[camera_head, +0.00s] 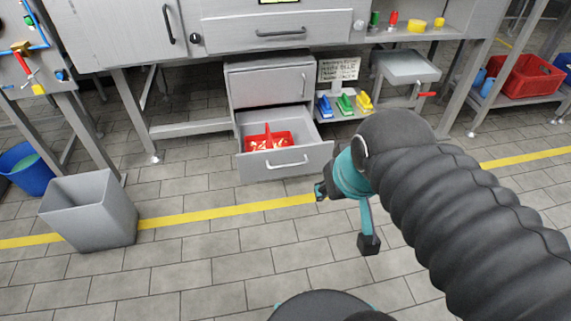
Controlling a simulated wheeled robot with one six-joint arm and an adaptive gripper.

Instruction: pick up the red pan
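A shallow red pan-like container (285,137) with an upright red part lies in the open lower drawer (254,164) of the grey cabinet. Small white and orange bits show in or around it; I cannot tell which. My gripper (344,216) is above the floor, in front and to the right of the drawer in the picture. Its teal fingers end in dark tips set well apart, with nothing seen between them. It is not touching the drawer or the red container.
Blue (325,107), green (345,104) and yellow (364,103) scoop-like items sit on a low shelf right of the drawer. A grey bin (90,212) stands at left. A red crate (519,77) is at far right. The tiled floor before the drawer is clear.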

